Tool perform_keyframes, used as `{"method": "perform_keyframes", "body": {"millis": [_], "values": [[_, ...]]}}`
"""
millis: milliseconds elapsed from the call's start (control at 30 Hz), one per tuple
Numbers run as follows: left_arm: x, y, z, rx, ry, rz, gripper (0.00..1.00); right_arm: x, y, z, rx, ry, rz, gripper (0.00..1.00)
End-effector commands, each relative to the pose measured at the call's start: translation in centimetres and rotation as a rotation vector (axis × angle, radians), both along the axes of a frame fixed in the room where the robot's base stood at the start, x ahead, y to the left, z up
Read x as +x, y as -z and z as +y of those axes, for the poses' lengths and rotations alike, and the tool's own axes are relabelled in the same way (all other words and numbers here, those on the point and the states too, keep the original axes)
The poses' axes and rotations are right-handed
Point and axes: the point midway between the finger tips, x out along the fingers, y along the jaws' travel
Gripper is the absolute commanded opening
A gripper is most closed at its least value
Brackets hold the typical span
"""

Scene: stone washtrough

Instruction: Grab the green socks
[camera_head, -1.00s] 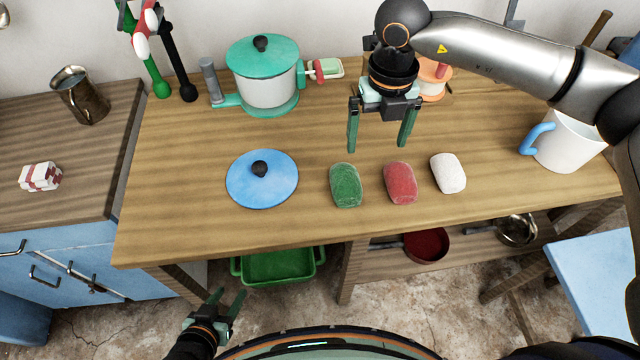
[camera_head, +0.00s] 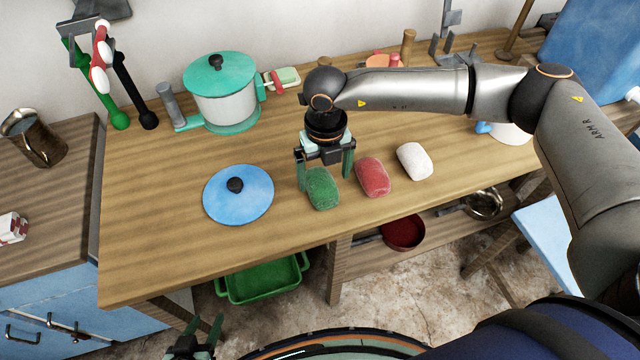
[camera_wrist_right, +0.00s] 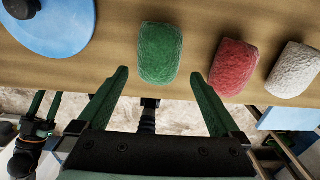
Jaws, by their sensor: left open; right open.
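The green socks (camera_head: 323,189) are a rolled, fuzzy green bundle on the wooden table, right of the blue lid. My right gripper (camera_head: 325,184) is open just above and behind them, its fingers on either side in the head view. In the right wrist view the green socks (camera_wrist_right: 160,53) lie beyond and between the two open fingertips (camera_wrist_right: 159,75), apart from them. My left gripper (camera_head: 208,330) is open and empty, low in front of the table at the bottom edge.
A red bundle (camera_head: 373,177) lies close to the right of the green one, and a white bundle (camera_head: 414,161) further right. The blue lid (camera_head: 240,194) lies to the left. A pot with a green lid (camera_head: 221,92) stands behind. A green tray (camera_head: 262,278) is below the table.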

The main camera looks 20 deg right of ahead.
Motion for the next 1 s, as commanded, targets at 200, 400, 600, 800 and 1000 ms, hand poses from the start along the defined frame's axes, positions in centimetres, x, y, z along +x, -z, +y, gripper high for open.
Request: {"method": "perform_keyframes", "body": {"millis": [200,400,600,800,1000], "values": [[0.0,-0.8,0.0,0.000,0.000,0.000,0.50,0.0,3.2,0.5,-0.001,0.001,0.003,1.00],[0.0,-0.8,0.0,-0.001,0.000,0.001,0.50,0.0,4.7,0.5,0.000,-0.001,0.000,1.00],[0.0,-0.8,0.0,-0.001,0.000,0.001,0.50,0.0,4.7,0.5,0.000,-0.001,0.000,0.99],[0.0,-0.8,0.0,-0.001,-0.001,0.001,0.50,0.0,4.7,0.4,0.000,-0.001,0.000,0.76],[0.0,-0.8,0.0,-0.001,-0.001,0.000,0.50,0.0,4.7,0.4,0.001,-0.001,0.000,0.54]]}}
